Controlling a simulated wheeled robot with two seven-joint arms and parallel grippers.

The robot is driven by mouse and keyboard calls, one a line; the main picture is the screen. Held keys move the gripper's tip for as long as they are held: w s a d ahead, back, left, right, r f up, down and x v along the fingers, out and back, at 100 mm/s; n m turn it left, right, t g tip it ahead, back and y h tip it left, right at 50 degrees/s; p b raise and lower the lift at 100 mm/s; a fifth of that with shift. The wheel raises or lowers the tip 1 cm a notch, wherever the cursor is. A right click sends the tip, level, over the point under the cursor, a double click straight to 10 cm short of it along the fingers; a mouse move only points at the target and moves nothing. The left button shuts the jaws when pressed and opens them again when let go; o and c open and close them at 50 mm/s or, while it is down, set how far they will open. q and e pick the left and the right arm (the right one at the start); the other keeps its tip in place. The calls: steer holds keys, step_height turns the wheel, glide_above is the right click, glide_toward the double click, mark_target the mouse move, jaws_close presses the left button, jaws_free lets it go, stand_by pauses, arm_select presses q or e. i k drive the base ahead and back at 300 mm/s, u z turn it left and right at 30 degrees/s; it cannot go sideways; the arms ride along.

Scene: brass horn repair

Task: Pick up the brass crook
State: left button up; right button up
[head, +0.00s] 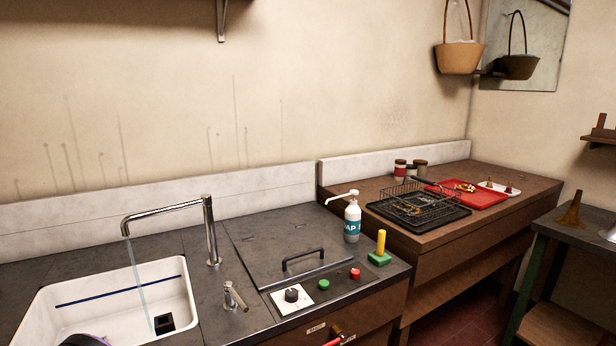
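A wire basket (436,204) stands on a black tray (375,207) on the brown wooden bench. Small brass-coloured pieces (408,209) lie in the basket. They look curved, but they are too small and too covered by wire to tell whether one is the brass crook. No other thing is clearly a crook. Neither of my grippers can be made out in the head view.
Water runs from the tap (209,228) into the white sink (180,283), which holds a black block (164,323). A lidded unit (262,252), soap bottle (352,221) and green-yellow brush (380,250) stand nearer the bench. A red tray (484,200) lies beyond the basket.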

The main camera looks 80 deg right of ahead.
mark_target(464, 189)
steer(key=z, duration=3.75)
